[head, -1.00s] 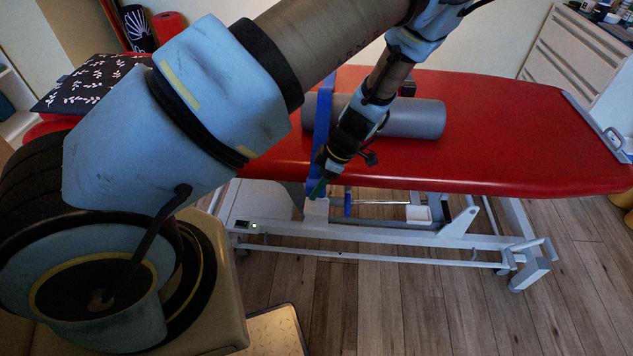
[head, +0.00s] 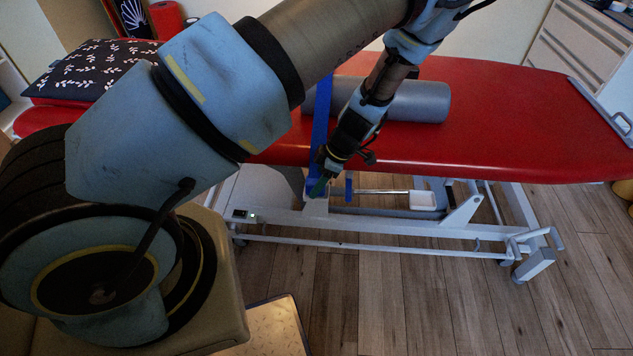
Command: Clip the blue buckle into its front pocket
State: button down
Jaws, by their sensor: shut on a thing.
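My gripper (head: 319,187) points down at the strap's lower end, just below the couch edge. It is shut on the blue buckle, which is small and mostly hidden by the fingers. Directly under the fingertips is a pale grey block (head: 316,208) on the couch frame, which looks like the front pocket. The buckle looks at or just above its top; I cannot tell whether it is inside.
The red couch (head: 500,115) carries a grey roller (head: 420,102) and a dark leaf-patterned cushion (head: 95,72). Its pale frame rail (head: 400,228) runs below, with a blue upright part (head: 348,187) right of my gripper. A drawer cabinet (head: 572,50) stands at back right. The wooden floor in front is clear.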

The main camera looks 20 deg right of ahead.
jog(key=shift+s+f, duration=0.1)
jog(key=shift+f, duration=0.4)
jog(key=shift+c, duration=2.3)
grip_release()
jog(key=shift+o, duration=0.8)
jog(key=shift+d+r, duration=0.1)
jog(key=shift+o, duration=0.3)
jog(key=shift+d+r, duration=0.2)
jog(key=shift+r, duration=0.15)
jog(key=b+v, duration=0.1)
jog(key=v, duration=0.9)
jog(key=shift+r, duration=0.35)
jog(key=shift+a, duration=0.15)
jog(key=w+a+r+m+h, duration=0.1)
jog(key=a+r+m, duration=0.6)
jog(key=a, duration=0.7)
jog(key=w+a+r+m+h, duration=0.2)
jog(key=a+r+m, duration=0.5)
jog(key=a, duration=0.8)
notch_tip(320, 180, up, 3)
jog(key=shift+r+h, duration=0.2)
jog(key=shift+h, duration=0.4)
